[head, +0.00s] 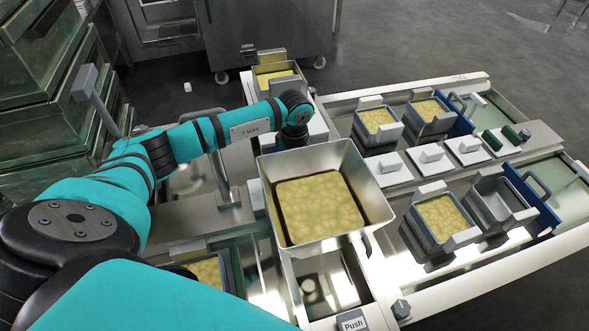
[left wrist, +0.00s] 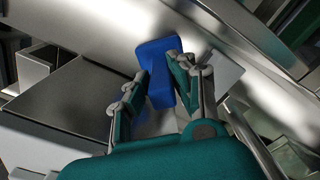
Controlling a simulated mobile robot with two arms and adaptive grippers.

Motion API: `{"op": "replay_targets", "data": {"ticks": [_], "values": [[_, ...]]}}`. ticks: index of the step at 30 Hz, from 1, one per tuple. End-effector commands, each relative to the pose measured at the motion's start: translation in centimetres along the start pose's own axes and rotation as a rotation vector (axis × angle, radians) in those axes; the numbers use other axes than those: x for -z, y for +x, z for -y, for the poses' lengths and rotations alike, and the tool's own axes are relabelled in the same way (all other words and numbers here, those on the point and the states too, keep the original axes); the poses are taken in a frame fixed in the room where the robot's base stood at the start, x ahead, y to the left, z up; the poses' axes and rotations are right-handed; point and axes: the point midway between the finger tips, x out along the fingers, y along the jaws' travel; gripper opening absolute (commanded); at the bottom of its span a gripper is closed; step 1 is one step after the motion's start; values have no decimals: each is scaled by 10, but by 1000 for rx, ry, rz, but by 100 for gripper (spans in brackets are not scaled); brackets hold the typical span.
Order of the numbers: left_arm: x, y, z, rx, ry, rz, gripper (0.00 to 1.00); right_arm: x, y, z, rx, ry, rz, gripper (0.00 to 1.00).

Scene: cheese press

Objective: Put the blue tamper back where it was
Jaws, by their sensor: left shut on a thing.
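The blue tamper (left wrist: 156,50) is in the left wrist view, between the fingers of my left gripper (left wrist: 157,76). The fingers are shut on its narrower part, and its wider blue end shows beyond them, close to a grey metal surface. In the head view my left arm reaches to the middle, with its wrist behind the metal hopper. The fingers and the tamper are hidden there. My right gripper is in neither view.
A metal hopper (head: 376,205) with yellow curd stands in the middle. Grey moulds with curd (head: 376,118) (head: 441,216) and an empty grey mould (head: 497,205) stand right. White lids (head: 431,157) lie between them. Stacked crates (head: 40,95) stand left. The floor is open at top right.

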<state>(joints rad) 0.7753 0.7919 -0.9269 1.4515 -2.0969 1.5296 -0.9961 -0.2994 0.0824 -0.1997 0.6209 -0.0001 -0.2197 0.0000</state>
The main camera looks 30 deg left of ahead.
Motion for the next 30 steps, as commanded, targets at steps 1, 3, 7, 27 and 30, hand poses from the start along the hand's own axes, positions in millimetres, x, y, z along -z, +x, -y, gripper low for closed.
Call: {"op": "replay_targets", "data": {"ticks": [1,3,7,27,30], "values": [[0,-1,-1,-2,0,1,0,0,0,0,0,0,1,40],[0,-1,0,-2,0,1,0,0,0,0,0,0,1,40],[0,3,0,-1,1,1,0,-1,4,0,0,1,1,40],[0,-19,-2,-6,2,1,47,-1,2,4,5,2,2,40],[0,-40,-2,-7,1,1,47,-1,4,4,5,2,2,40]]}}
